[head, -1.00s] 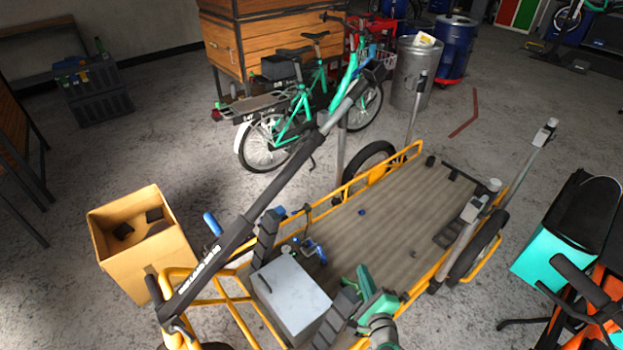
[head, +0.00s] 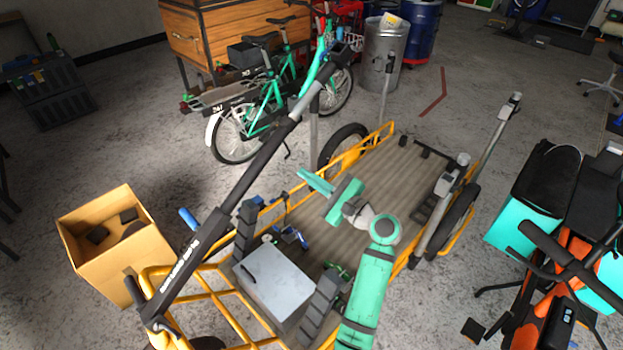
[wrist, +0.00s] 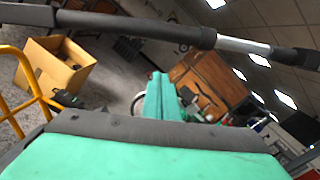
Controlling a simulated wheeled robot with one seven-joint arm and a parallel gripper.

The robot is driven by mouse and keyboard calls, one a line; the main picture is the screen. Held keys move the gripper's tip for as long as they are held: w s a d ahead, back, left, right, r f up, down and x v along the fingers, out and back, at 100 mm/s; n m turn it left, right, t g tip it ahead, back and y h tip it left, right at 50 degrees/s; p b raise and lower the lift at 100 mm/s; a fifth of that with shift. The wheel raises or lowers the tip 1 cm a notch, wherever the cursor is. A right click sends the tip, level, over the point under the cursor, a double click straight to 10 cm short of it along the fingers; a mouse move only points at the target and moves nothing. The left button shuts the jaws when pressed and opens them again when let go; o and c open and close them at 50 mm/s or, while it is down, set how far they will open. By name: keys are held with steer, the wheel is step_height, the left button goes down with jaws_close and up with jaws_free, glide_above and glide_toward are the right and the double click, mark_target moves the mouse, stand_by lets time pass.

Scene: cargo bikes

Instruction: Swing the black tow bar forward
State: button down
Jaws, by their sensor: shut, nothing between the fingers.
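The black tow bar (head: 245,187) slants up from the near left corner of the yellow-framed cargo trailer (head: 385,172) towards the green bikes. It has white lettering low down and a grey upper section. In the wrist view the bar (wrist: 120,22) crosses the top of the picture, with a silver section to the right. My gripper (head: 303,174) is raised over the trailer deck, to the right of the bar, with its fingers pointing left towards it. The fingers are shut and empty, and they also show in the wrist view (wrist: 158,95). They look apart from the bar.
A grey box (head: 275,280) sits at the trailer's near end, between black ribbed uprights. An open cardboard box (head: 118,250) stands left of the bar. Green bikes (head: 270,110) stand behind it. An orange and turquoise bike (head: 560,280) is at the right.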

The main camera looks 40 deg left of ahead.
steer(key=s+a+r, duration=0.1)
steer(key=a+r, duration=0.2)
steer(key=a, duration=0.4)
steer(key=shift+s+r, duration=0.25)
steer(key=shift+s, duration=0.05)
